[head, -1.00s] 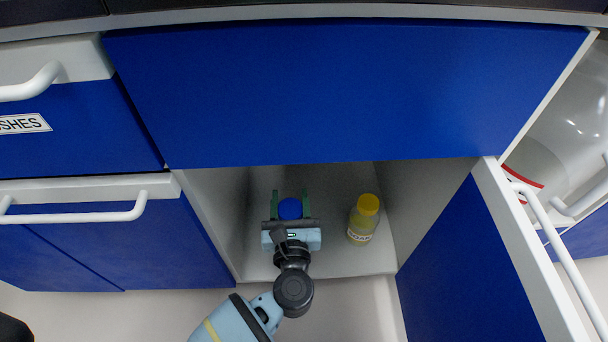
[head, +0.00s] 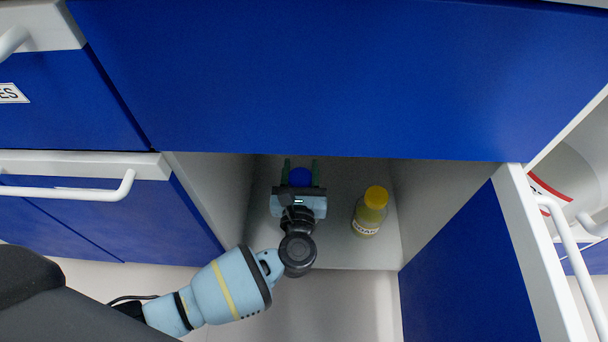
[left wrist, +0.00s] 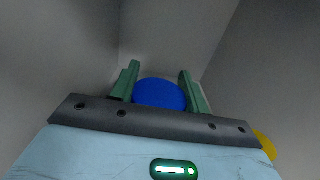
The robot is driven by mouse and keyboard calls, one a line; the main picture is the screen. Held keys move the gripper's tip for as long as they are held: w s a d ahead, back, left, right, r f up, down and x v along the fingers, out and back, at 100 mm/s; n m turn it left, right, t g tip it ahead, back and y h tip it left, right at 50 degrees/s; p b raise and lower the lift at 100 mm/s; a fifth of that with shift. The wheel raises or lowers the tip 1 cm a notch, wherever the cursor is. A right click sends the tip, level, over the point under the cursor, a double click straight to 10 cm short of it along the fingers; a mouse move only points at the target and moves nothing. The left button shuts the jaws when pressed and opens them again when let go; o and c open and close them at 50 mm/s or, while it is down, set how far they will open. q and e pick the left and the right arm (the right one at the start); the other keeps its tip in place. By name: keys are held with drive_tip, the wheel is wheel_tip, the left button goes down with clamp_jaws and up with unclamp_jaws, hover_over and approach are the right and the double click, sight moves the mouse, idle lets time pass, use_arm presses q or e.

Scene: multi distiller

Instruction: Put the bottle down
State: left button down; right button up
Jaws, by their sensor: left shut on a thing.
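A bottle with a blue cap (head: 301,177) is inside the open cabinet (head: 375,255), between the fingers of my left gripper (head: 301,168). The gripper is shut on it. In the left wrist view the round blue cap (left wrist: 160,94) shows between the two green fingers (left wrist: 159,82). The bottle's body is hidden under the cap and behind the gripper, so I cannot tell whether its base touches the cabinet floor. My right gripper is not in view.
A bottle with a yellow cap (head: 370,212) stands on the cabinet floor to the right of my left gripper. Grey cabinet walls close in on both sides. A blue panel (head: 310,80) overhangs the opening. An open blue door (head: 465,270) is at the right.

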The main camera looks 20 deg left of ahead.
use_arm(q)
drive_tip(key=shift+w+f+b, duration=0.1)
drive_tip(key=shift+f+b, duration=0.2)
drive_tip(key=shift+f, duration=0.15)
drive_tip(key=shift+f, duration=0.15)
drive_tip(key=c, duration=0.7)
unclamp_jaws()
drive_tip(key=shift+f, duration=0.15)
